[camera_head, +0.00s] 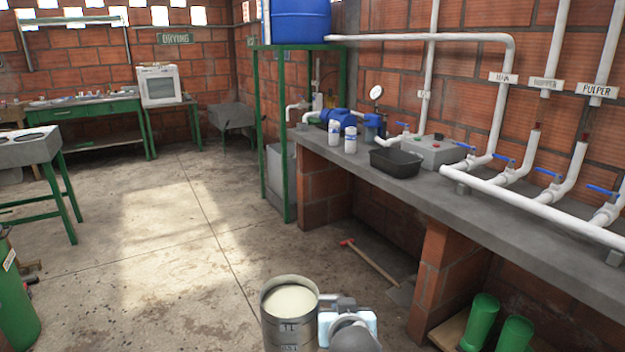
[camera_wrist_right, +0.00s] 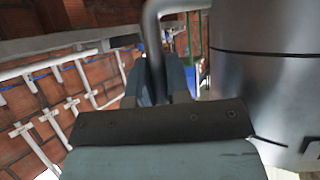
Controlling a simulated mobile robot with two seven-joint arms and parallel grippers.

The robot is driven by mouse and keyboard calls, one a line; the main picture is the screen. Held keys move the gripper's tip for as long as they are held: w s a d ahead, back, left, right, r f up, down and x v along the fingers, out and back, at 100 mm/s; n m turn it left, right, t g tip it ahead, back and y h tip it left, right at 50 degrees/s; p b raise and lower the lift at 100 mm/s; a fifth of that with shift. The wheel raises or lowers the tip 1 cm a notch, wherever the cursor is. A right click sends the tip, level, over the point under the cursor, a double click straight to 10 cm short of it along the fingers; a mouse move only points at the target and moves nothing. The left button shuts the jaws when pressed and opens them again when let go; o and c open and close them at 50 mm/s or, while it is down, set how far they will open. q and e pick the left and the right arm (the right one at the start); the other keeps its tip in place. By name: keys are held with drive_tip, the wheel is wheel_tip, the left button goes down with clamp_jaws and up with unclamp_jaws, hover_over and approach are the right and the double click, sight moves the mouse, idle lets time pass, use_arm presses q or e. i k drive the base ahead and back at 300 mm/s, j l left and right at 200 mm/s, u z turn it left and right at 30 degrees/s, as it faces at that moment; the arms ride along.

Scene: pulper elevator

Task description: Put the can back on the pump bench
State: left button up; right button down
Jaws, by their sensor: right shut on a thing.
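A tall grey metal can (camera_head: 290,318) stands upright at the bottom middle of the head view, filled near its rim with a pale cream content. Dark marks are on its side; its base is out of frame. My right gripper (camera_head: 330,300) is at the can's right side, its fingertips mostly hidden there. In the right wrist view the fingers (camera_wrist_right: 162,82) are shut on the can's curved handle, and the can wall (camera_wrist_right: 262,60) fills the right. The pump bench (camera_head: 425,190), a grey slab on brick supports, runs along the right wall. My left gripper is not in view.
The bench holds two white bottles (camera_head: 350,140), a black tray (camera_head: 394,161), a grey box (camera_head: 432,151), a blue pump (camera_head: 340,117) and white pipes with blue valves.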

sight(366, 158)
drive_tip(key=i, duration=2.85)
drive_tip(key=i+z, duration=0.25)
drive_tip(key=i, duration=0.25)
drive_tip(key=j, duration=0.05)
